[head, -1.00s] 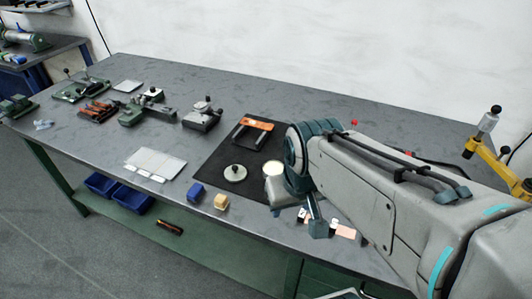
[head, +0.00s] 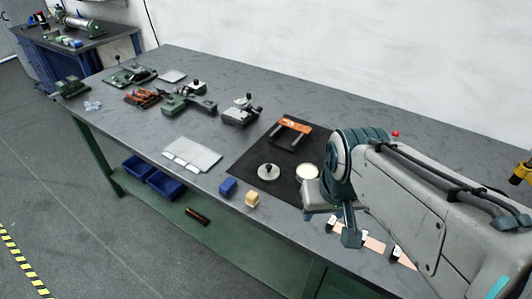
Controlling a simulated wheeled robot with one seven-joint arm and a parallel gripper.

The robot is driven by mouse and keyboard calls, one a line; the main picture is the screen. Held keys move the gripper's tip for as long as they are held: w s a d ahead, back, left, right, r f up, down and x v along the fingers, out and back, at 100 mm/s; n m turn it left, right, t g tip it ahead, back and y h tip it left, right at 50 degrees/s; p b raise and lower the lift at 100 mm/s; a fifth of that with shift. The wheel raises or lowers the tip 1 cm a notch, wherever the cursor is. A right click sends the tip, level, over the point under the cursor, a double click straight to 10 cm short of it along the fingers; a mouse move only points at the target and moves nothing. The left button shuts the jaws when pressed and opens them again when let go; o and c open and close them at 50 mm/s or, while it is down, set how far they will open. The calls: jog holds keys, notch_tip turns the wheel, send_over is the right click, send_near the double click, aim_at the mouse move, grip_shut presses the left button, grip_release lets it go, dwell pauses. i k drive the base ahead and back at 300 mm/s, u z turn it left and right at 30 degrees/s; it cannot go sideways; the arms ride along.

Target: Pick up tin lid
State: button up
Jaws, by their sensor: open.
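A shallow round piece with a cream face and a thin rim (head: 307,172), which looks like the tin lid, lies on the black mat (head: 243,166). A grey-green disc with a dark knob (head: 269,172) lies on the mat just left of it. My gripper (head: 345,232) hangs from the wrist at the table's front edge, nearer the camera than the cream piece. It is open and seems empty. The wrist and hand cover its jaws in part. The cream piece shows clear of the hand, and I see no contact.
An orange-handled tool (head: 290,132) lies at the back of the mat. A blue block (head: 228,187) and a yellowish block (head: 252,198) stand by the front edge. Copper-coloured foil (head: 375,243) lies partly behind my arm. White plates (head: 192,154) and small machines (head: 241,110) are further left.

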aim_at(268, 172)
jog(key=z, duration=0.05)
jog(key=k, duration=0.5)
jog(key=u, duration=1.65)
jog(key=i, duration=1.7)
jog(key=z, duration=2.35)
